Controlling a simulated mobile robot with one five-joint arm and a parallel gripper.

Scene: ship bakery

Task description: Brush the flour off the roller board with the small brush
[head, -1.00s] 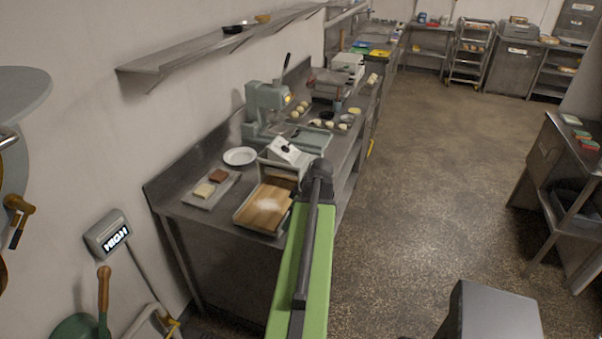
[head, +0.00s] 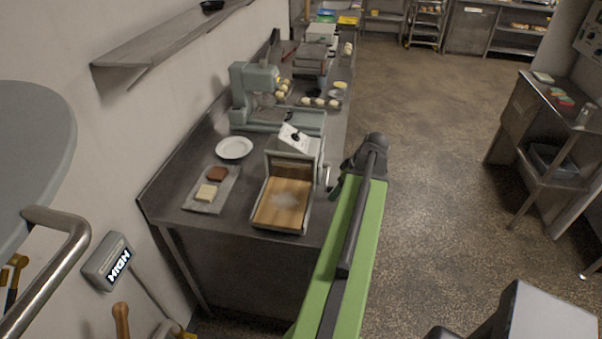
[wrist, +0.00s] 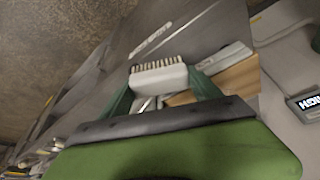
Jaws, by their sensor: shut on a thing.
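The roller board (head: 272,214) is a wooden board in a metal tray in front of the pale roller machine (head: 296,150). A whitish flour patch (head: 285,198) lies on its middle. In the wrist view, the small brush (wrist: 158,76) has a white head with short pale bristles, pointing away from my gripper. My gripper (wrist: 160,88) is shut on it between green fingers. Part of a wooden surface (wrist: 238,78) shows behind, apart from the bristles. In the head view my arm reaches to the right of the board, and the brush is hidden.
A tray (head: 226,190) with a brown and a pale yellow block lies left of the board. A white plate (head: 234,148) and a green-grey machine (head: 252,95) stand behind. A wall shelf (head: 170,45) hangs at upper left. The floor right of the bench is open.

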